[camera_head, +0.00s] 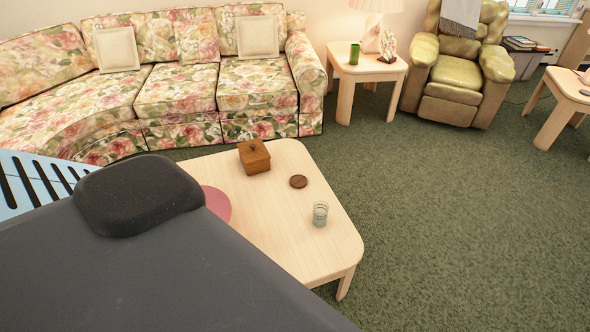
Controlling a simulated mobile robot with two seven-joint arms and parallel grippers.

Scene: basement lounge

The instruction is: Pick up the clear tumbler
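A clear tumbler (320,214) stands upright on the light wood coffee table (275,236), close to its right edge. It looks empty. No gripper touches it in this view. Neither of my grippers shows in the head view. A large dark grey shape with a black raised pad fills the lower left and hides the near left part of the table.
On the coffee table are a wooden box (254,157), a round brown coaster (298,181) and a partly hidden pink disc (217,204). A floral sofa (176,92) stands behind. A green armchair (457,73) and side table (366,65) are farther back. Green carpet (450,220) is clear at right.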

